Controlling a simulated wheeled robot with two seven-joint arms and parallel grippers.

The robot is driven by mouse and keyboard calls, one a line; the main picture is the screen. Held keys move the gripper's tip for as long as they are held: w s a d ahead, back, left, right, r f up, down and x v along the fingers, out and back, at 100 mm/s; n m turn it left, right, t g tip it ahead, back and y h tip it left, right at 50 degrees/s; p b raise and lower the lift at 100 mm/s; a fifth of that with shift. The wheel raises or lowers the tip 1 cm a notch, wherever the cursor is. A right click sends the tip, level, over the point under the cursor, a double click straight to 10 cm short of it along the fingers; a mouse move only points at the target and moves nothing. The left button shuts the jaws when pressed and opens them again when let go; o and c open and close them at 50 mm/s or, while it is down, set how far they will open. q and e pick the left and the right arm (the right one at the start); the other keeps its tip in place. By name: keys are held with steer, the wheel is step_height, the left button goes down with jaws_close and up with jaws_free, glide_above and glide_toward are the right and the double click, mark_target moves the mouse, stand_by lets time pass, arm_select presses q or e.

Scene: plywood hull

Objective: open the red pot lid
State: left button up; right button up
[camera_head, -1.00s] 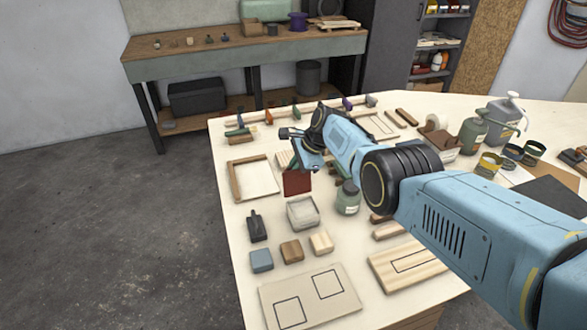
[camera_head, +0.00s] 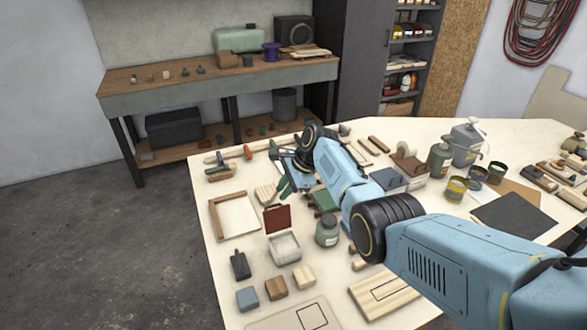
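A dark red square panel (camera_head: 278,219), which looks like the red pot lid, is behind a whitish square open pot (camera_head: 284,248) on the table. It seems to stand up at the pot's far edge; I cannot tell whether it is joined to it. My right gripper (camera_head: 281,168) is beyond and above the red lid, apart from it in the picture. Its fingers are dark, small and partly merged with things behind, so its opening is unclear. I see nothing held in it. My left gripper is out of view.
A wooden-framed tray (camera_head: 236,217) is to the left. My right arm covers the table's middle. A workbench (camera_head: 215,82) stands behind.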

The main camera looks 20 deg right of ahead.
steer(key=v, duration=0.5)
steer(key=shift+s+d+r, duration=0.1)
steer(key=shift+s+r, duration=0.1)
steer(key=shift+r, duration=0.1)
